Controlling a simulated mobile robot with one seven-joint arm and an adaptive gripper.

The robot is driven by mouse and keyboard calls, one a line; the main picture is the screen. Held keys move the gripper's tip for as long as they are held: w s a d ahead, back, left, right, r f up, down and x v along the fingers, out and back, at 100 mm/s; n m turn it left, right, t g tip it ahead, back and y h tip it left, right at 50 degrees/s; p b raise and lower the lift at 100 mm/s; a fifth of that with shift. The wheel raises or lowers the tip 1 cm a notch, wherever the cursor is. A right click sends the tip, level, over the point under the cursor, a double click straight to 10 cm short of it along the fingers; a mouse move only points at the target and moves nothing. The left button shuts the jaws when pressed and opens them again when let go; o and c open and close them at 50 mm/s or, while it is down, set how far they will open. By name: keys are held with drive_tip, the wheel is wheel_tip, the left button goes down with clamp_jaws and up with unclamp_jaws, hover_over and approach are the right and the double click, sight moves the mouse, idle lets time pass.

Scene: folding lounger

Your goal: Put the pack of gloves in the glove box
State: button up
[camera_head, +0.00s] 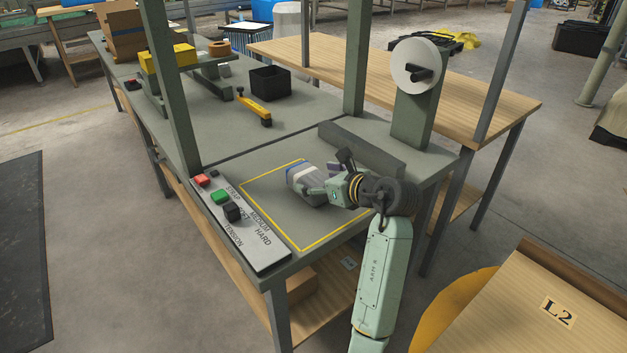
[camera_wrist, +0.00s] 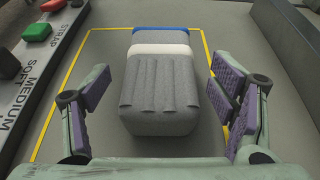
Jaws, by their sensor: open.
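The pack of gloves (camera_head: 307,183) is a grey bundle with a white band and a blue end. It lies inside the yellow outline on the grey bench top. In the wrist view the pack (camera_wrist: 159,90) lies between my open fingers, with a gap on each side. My gripper (camera_head: 328,186) is low over the bench at the near right end of the pack and partly hides it. The gripper (camera_wrist: 165,100) holds nothing. A black open-topped box (camera_head: 270,83) stands farther back on the bench; I cannot tell whether it is the glove box.
A control panel (camera_head: 240,225) with red, green and black knobs runs along the bench's left edge. Green posts (camera_head: 170,90) rise from the bench. A low dark block (camera_head: 360,150) and a reel stand (camera_head: 413,110) are beyond my gripper. A yellow-handled tool (camera_head: 255,108) lies near the black box.

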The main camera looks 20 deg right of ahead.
drive_tip(key=b+v, duration=0.1)
drive_tip(key=v, duration=0.9)
drive_tip(key=shift+b, duration=0.35)
